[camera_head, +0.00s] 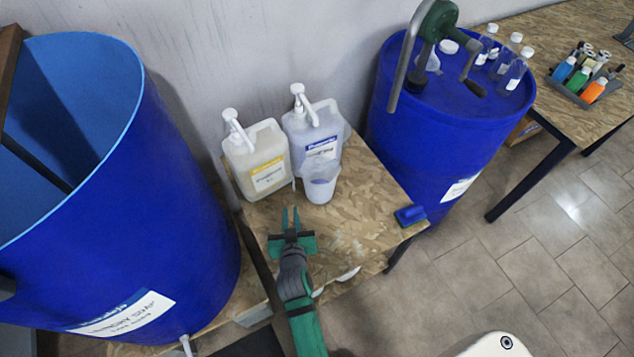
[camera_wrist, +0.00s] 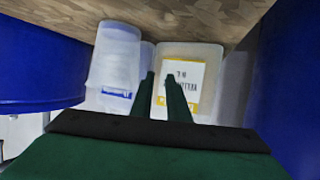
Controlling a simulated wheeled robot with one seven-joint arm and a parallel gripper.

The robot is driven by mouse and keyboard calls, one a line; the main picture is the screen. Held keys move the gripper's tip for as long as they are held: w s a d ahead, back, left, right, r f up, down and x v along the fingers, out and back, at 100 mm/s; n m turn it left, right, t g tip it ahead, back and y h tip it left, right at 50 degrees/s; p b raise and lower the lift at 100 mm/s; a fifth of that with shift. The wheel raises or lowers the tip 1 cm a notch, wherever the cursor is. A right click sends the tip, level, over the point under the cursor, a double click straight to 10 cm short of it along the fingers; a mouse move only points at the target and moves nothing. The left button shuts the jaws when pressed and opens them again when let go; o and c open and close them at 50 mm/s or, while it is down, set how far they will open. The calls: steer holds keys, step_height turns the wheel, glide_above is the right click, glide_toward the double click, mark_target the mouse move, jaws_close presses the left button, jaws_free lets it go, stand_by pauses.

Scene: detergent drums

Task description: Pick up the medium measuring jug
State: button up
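A translucent whitish measuring jug (camera_head: 320,183) stands upright on the small wooden table, in front of the blue-label pump bottle. I cannot confirm its size from a marking. In the wrist view the scene is upside down, and the jug (camera_wrist: 115,55) is left of my fingers. My gripper (camera_head: 291,217) is over the table, nearer the front than the jug and to its left. Its two fingers are apart with nothing between them, so it is open and empty. In the wrist view the gripper (camera_wrist: 160,76) points toward the yellow-label bottle (camera_wrist: 190,75).
The yellow-label pump bottle (camera_head: 257,160) and blue-label pump bottle (camera_head: 316,130) stand behind the jug. A small blue object (camera_head: 410,215) lies at the table's right edge. Large blue drums stand left (camera_head: 150,190) and right (camera_head: 430,135). A pale item (camera_head: 349,274) shows below the table's front edge.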

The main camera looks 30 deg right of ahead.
glide_toward(293, 180)
steer(key=f, duration=0.1)
steer(key=shift+m+h, duration=0.4)
steer(key=shift+a+f+x, duration=0.15)
steer(key=shift+x, duration=2.7)
steer(key=shift+a+f+x, duration=0.1)
steer(key=shift+f+x, duration=0.05)
steer(key=shift+x, duration=2.7)
jaws_close()
